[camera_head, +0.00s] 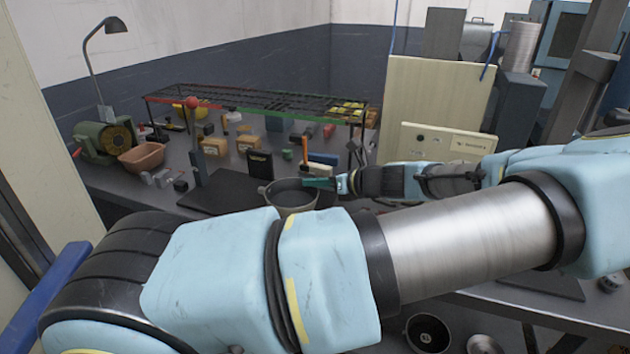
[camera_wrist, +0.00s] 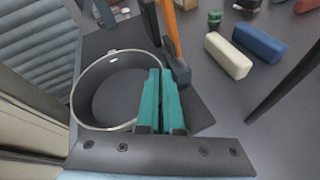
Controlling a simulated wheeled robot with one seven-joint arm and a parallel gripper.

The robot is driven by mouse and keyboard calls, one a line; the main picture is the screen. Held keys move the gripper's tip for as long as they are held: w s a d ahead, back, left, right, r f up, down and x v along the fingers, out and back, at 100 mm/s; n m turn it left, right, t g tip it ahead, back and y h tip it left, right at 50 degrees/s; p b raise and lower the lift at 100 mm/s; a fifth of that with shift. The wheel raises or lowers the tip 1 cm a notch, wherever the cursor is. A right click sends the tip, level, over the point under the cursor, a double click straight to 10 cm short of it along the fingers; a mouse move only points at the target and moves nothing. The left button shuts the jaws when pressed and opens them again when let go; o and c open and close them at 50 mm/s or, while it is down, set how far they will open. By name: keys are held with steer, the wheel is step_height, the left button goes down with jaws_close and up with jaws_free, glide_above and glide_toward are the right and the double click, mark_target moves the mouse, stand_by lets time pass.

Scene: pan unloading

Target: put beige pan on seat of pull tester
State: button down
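A round pan with grey walls and a pale beige rim (camera_head: 288,203) is at the middle of the workbench; the wrist view shows it from above, empty (camera_wrist: 78,105). My gripper (camera_head: 318,184) is at the pan's right edge. In the wrist view its teal fingers (camera_wrist: 160,75) are close together, one inside the pan wall and one outside, with the rim running between them. Whether the pan touches the surface below is unclear. I cannot clearly identify the pull tester or its seat; a green machine (camera_head: 95,142) stands at the bench's far left.
A dark flat board (camera_head: 215,192) lies beside and under the pan. A reddish-brown bin (camera_head: 143,156) stands at left. A long black rack (camera_head: 250,97) spans the back, over several small boxes. In the wrist view, cream (camera_wrist: 228,55) and blue (camera_wrist: 258,43) blocks lie right of the fingers.

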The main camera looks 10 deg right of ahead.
steer(key=shift+w+d+f, duration=0.15)
steer(key=shift+w+f, duration=0.1)
steer(key=shift+f, duration=0.1)
steer(key=c, duration=1.1)
jaws_free()
steer(key=shift+f, duration=0.1)
steer(key=b+v, duration=0.3)
steer(key=v, duration=0.9)
steer(key=shift+b, duration=0.3)
steer(key=shift+s, duration=0.15)
